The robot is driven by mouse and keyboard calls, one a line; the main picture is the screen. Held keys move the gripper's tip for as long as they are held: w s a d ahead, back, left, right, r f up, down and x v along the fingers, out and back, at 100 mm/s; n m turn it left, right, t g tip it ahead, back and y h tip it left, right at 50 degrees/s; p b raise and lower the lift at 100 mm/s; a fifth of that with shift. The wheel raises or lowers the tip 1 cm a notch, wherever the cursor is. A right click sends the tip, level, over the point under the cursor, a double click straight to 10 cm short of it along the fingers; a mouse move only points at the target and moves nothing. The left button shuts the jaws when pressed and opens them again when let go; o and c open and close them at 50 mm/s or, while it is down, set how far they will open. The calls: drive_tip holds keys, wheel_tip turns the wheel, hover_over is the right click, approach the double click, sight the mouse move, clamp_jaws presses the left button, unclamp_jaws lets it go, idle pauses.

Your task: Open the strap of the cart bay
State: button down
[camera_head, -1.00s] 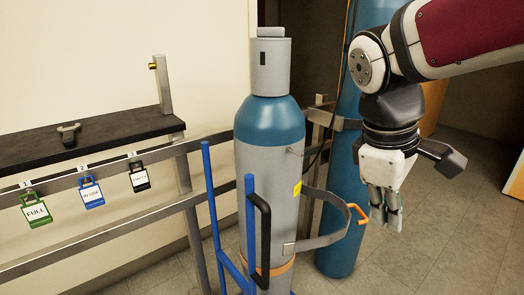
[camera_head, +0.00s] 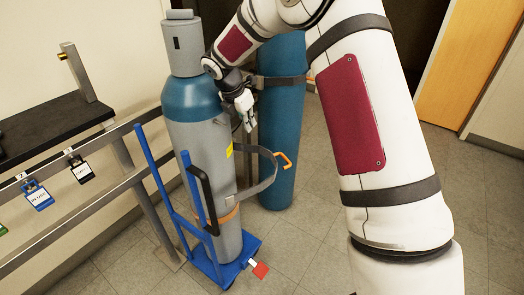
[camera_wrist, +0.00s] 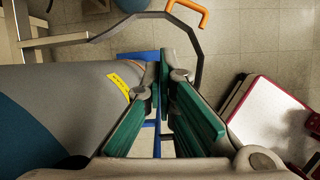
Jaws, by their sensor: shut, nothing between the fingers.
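The strap (camera_head: 262,187) is a stiff grey band with an orange handle (camera_head: 286,160) at its free end. It bows out to the right from the grey cylinder with a blue shoulder (camera_head: 190,140), which stands on the blue cart (camera_head: 225,274). The handle end is apart from the cylinder. My gripper (camera_head: 248,129) is shut and empty, beside the cylinder and above the strap, not touching it. In the wrist view, my teal-padded fingers (camera_wrist: 165,75) point toward the strap (camera_wrist: 140,16) and orange handle (camera_wrist: 187,13); the cylinder (camera_wrist: 60,100) lies left.
A blue cylinder (camera_head: 280,130) stands behind, with its own band (camera_head: 284,81). A metal rail with hanging tags (camera_head: 38,196) and a black shelf (camera_head: 50,130) are at left. A red-tipped pedal (camera_head: 261,270) sticks out of the cart. Floor at right is clear.

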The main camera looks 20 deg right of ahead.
drive_tip(key=x, duration=2)
drive_tip(key=shift+f+b, duration=0.2)
drive_tip(key=shift+b, duration=0.25)
drive_tip(key=shift+w+d, duration=0.1)
